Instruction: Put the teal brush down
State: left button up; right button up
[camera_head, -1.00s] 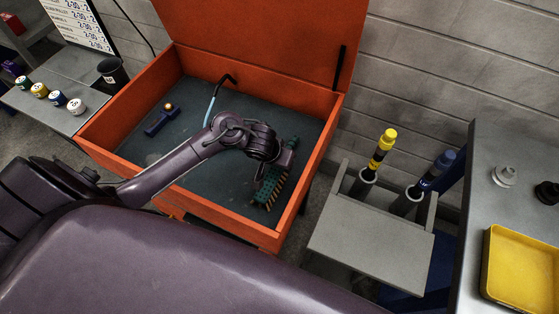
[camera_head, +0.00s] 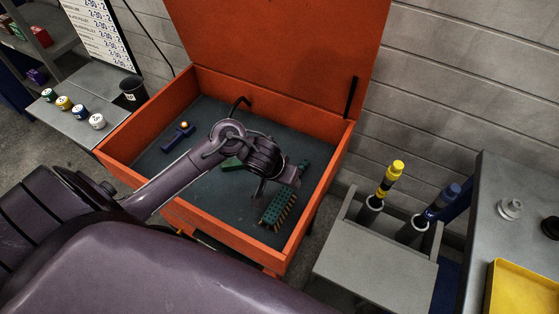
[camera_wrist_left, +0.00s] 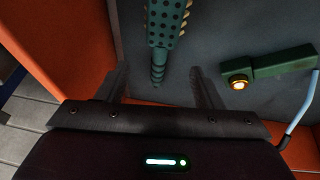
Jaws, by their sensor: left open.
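My left gripper (camera_head: 276,190) is open above the box floor, beside the brush's handle end. In the wrist view its two fingers (camera_wrist_left: 160,88) stand apart on either side of the handle, with clear gaps. My right gripper is not in view.
The orange box (camera_head: 237,252) has raised walls and an upright lid. Inside lie a blue tool (camera_head: 178,137) with an orange tip and a green tool, which shows in the wrist view (camera_wrist_left: 285,64). A grey holder (camera_head: 375,265) with yellow and blue handles stands to the right.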

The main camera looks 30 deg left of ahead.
pick_arm(q)
jog(key=p+v, duration=0.2)
jog(key=v, duration=0.3)
dwell(0.5)
